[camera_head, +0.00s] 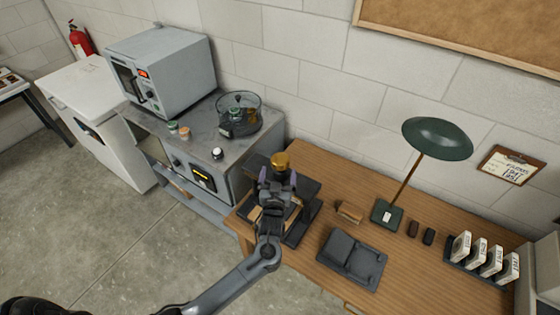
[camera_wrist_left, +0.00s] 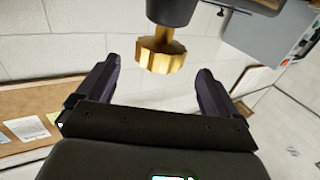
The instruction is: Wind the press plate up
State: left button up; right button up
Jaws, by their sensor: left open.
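The press (camera_head: 308,218) is dark and stands on the left end of the wooden desk, with a brass knob (camera_head: 280,159) on top. In the head view my left arm covers much of the press, and I cannot make out its plate or the plate's height. My left gripper (camera_head: 277,180) is open at the knob. In the left wrist view the ridged brass knob (camera_wrist_left: 158,52) sits beneath a dark round part, ahead of and between the spread fingers of my left gripper (camera_wrist_left: 158,75), with gaps on both sides. My right gripper does not show.
On the wooden desk (camera_head: 405,275) are a green lamp (camera_head: 437,139), a dark grey tray (camera_head: 352,260), a small brown block (camera_head: 349,212) and a rack (camera_head: 477,263) of white boxes. A grey bench (camera_head: 190,130) with an oven-like box (camera_head: 160,70) adjoins at left.

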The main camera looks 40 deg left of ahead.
aim_at(280, 161)
pick_arm(q)
jog(key=x, duration=0.6)
jog(key=shift+w+a, duration=0.25)
jog(key=c, duration=1)
jog(key=shift+o, duration=0.2)
jog(key=shift+d+f+n+g+y+b, duration=0.1)
jog(key=shift+n+g+y+b, duration=0.4)
jog(key=shift+y, duration=0.2)
jog(key=shift+n+g+y, duration=0.3)
jog(key=o, duration=1)
jog(key=shift+c, duration=0.2)
